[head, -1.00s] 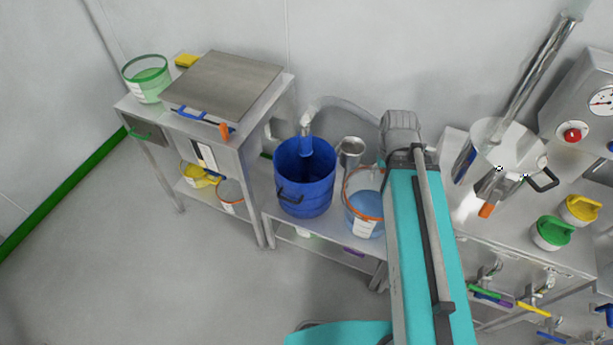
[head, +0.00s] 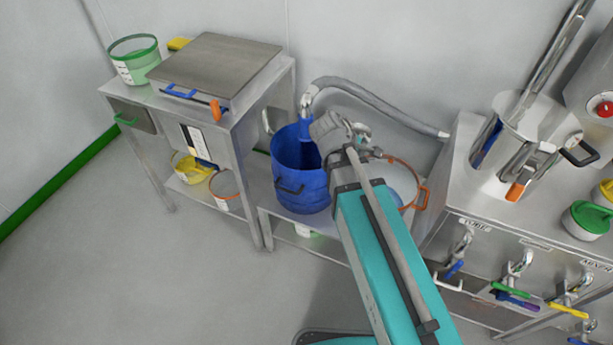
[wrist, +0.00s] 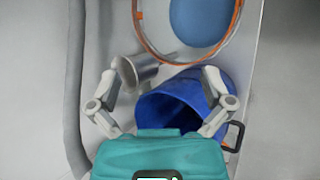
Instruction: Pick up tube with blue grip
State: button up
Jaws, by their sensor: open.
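The tube (head: 375,98) is a grey corrugated hose. It runs along the wall and bends down at its left end into the blue bucket. Its blue grip (head: 306,126) hangs at the bucket's back rim, hard to tell from the blue wall behind. In the wrist view a grey length that looks like the tube (wrist: 74,80) runs down the left; the blue grip cannot be made out there. My gripper (head: 340,128) is right of the bucket in the head view, apart from the tube. In the wrist view my gripper (wrist: 160,71) is open, its fingers spread and empty.
The blue bucket (head: 304,185) stands on a low steel bench. A steel can (wrist: 137,72) and an orange-rimmed container (wrist: 143,35) are near it. A steel cabinet (head: 213,63) stands left; a bench with a steel vessel (head: 540,125) stands right. Floor in front is clear.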

jog(key=w+a+f+n+t+h+b, duration=0.1)
jog(key=w+a+f+n+t+b, duration=0.15)
jog(key=a+n+b, duration=0.25)
jog(key=w+a+f+n+t+h+b, duration=0.1)
jog(key=w+a+f+n+t+b, duration=0.1)
jog(key=a+n+t+b, duration=0.25)
jog(key=n+t+b, duration=0.5)
jog(key=n+b, duration=0.3)
jog(key=n, duration=0.1)
send_near(302, 129)
jog(key=shift+s+a+r+m, duration=0.25)
jog(key=shift+s+a, duration=0.15)
jog(key=shift+w, duration=0.1)
jog(key=shift+x, duration=4.25)
jog(key=shift+f, duration=0.15)
jog(key=shift+x, duration=2.65)
jog(key=shift+d+f, duration=0.1)
jog(key=shift+f, duration=0.05)
